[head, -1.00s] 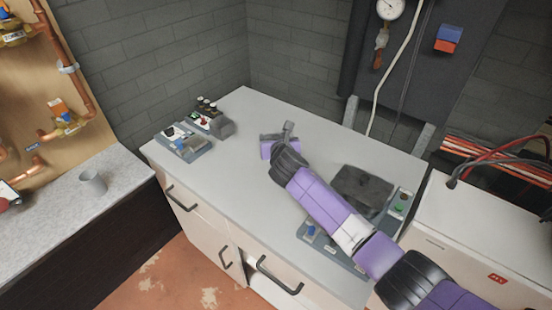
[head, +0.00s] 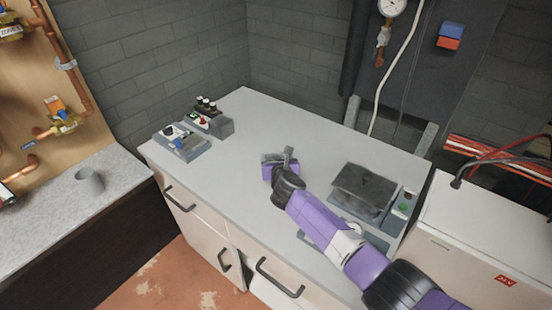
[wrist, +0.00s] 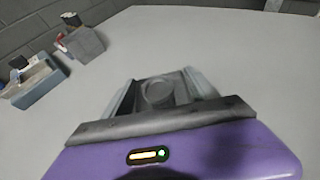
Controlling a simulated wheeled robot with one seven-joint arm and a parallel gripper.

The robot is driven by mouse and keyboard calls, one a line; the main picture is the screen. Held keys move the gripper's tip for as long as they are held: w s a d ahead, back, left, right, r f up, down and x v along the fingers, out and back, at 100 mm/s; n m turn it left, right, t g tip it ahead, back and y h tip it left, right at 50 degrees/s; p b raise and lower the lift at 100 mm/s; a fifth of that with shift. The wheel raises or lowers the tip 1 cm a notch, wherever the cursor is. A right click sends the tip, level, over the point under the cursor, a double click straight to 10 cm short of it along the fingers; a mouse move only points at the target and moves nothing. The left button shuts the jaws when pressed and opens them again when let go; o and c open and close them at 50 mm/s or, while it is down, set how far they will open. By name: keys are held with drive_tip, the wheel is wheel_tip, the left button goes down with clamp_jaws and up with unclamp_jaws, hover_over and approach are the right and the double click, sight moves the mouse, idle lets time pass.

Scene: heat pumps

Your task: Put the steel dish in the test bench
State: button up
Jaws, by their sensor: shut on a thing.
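My gripper (head: 280,161) is over the middle of the grey worktop. In the wrist view its two fingers (wrist: 160,92) are closed on a dark grey metal piece with a round hollow, which appears to be the steel dish (wrist: 158,91). In the head view the dish is too small and covered to make out clearly. A dark, box-like unit (head: 363,188) on a blue-grey base, with a green button at its side, stands to the right and may be the test bench. My forearm covers part of its front.
Two small switch units (head: 182,141) stand at the worktop's left; they also show in the wrist view (wrist: 35,80). A grey cup (head: 89,182) is on the left counter. A white cabinet (head: 480,235) with cables stands right. The worktop's middle and back are clear.

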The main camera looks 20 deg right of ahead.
drive_tip(key=shift+f, duration=0.15)
drive_tip(key=o, duration=1.6)
